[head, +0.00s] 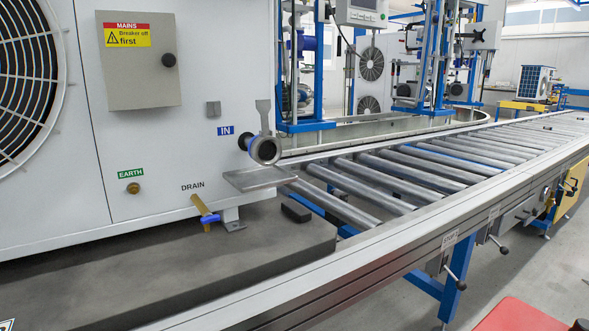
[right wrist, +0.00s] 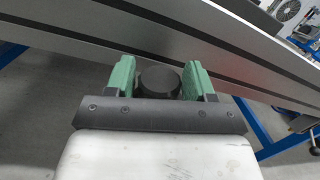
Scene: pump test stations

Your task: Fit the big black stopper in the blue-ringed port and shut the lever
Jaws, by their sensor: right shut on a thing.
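The blue-ringed port (head: 265,149) sticks out of the white cabinet beside the IN label in the head view. Its mouth is open and empty. Its grey lever (head: 263,112) stands up above it. In the right wrist view, my right gripper (right wrist: 159,64) is shut on the big black stopper (right wrist: 159,82), held between its green fingers. The stopper's round dark face shows; its far side is hidden. The grey conveyor side rail lies beyond it in that view. Neither gripper shows in the head view.
A grey metal tray (head: 262,179) juts out below the port. A drain tap with blue handle (head: 209,219) and a small black block (head: 296,211) are lower down. The roller conveyor (head: 400,180) runs off to the right. A red surface (head: 520,316) is at bottom right.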

